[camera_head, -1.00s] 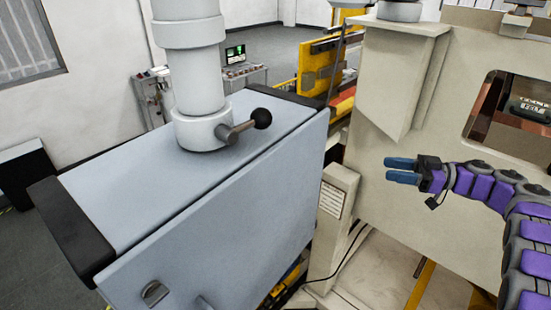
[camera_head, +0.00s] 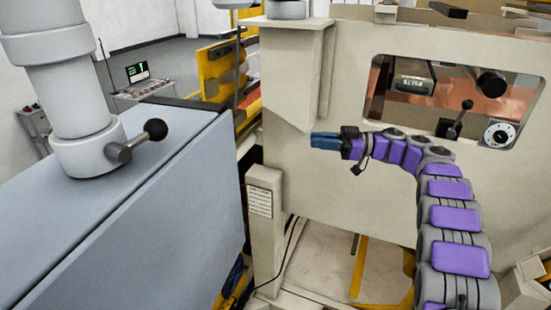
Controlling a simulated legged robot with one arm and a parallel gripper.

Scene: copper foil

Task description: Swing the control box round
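The control box (camera_head: 150,235) is a large pale blue-grey cabinet at the left, hanging from a thick grey column (camera_head: 62,75). A clamp lever with a black ball knob (camera_head: 155,129) sticks out to the right from the collar at the column's foot. My gripper (camera_head: 318,141), with blue fingers on a purple and grey arm, is right of the box and points left. It is clear of the box and knob in the picture. Its fingers look close together, and whether there is a gap between them is too small to tell. The box's left end is out of view.
A beige machine frame (camera_head: 310,195) with a window stands behind my arm. A short beige post with a label (camera_head: 264,215) stands between the box and my arm. Yellow guards (camera_head: 217,70) and a laptop stand (camera_head: 140,80) are behind. Open floor lies at the back left.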

